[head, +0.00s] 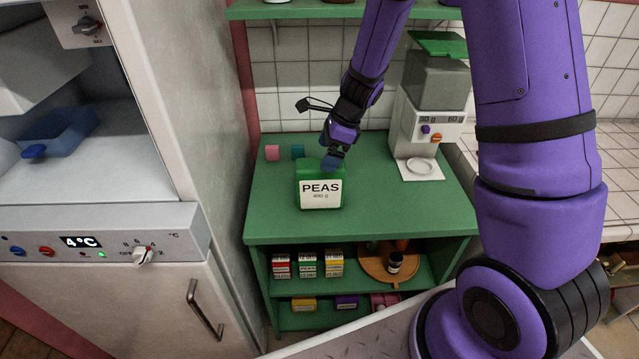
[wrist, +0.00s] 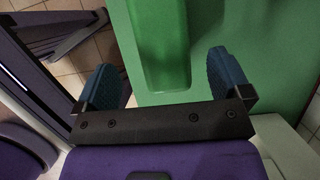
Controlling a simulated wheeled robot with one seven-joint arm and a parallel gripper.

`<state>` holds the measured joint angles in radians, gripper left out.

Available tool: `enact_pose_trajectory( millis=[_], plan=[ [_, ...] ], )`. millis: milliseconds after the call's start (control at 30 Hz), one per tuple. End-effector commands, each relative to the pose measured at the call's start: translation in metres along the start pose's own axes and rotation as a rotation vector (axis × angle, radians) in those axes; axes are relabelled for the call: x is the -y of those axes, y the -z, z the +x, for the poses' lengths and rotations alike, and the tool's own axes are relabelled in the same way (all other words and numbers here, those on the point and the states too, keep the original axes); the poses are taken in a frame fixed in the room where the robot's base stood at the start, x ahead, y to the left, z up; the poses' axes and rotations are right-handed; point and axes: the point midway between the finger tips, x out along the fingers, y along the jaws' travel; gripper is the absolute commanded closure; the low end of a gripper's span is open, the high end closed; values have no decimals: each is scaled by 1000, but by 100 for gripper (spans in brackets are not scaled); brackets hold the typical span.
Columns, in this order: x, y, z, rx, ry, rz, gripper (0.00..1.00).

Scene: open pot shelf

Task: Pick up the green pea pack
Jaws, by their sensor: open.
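The green pea pack (head: 320,191) stands on the green shelf top, with a white label reading PEAS facing the head camera. In the wrist view the pack (wrist: 166,45) fills the upper middle, between the lines of the two fingers. My gripper (head: 331,162) is at the top of the pack, and its blue fingertips overlap the pack's upper edge in the head view. In the wrist view my gripper (wrist: 170,82) shows two blue fingers spread wide with nothing held between them. Whether a finger touches the pack cannot be told.
A grey dispenser (head: 430,115) stands at right on the green shelf top (head: 400,210). Small packs (head: 307,265) and a round wooden tray (head: 372,268) are below. A fridge (head: 100,225) stands at left.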

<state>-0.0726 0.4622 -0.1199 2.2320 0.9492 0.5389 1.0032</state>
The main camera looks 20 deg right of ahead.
Motion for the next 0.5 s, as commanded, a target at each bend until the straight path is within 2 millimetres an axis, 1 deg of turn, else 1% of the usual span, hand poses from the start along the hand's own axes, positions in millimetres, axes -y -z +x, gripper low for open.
enact_pose_trajectory(
  millis=[33, 100, 267, 367, 500],
  plan=[
    [0, 1, 6, -1, -1, 1, 4],
    [0, 0, 12, -1, -1, 1, 4],
    [0, 0, 20, -1, 0, 0, 4],
    [2, 0, 31, -1, -1, 1, 4],
    [4, 0, 51, -1, -2, 0, 4]
  ],
)
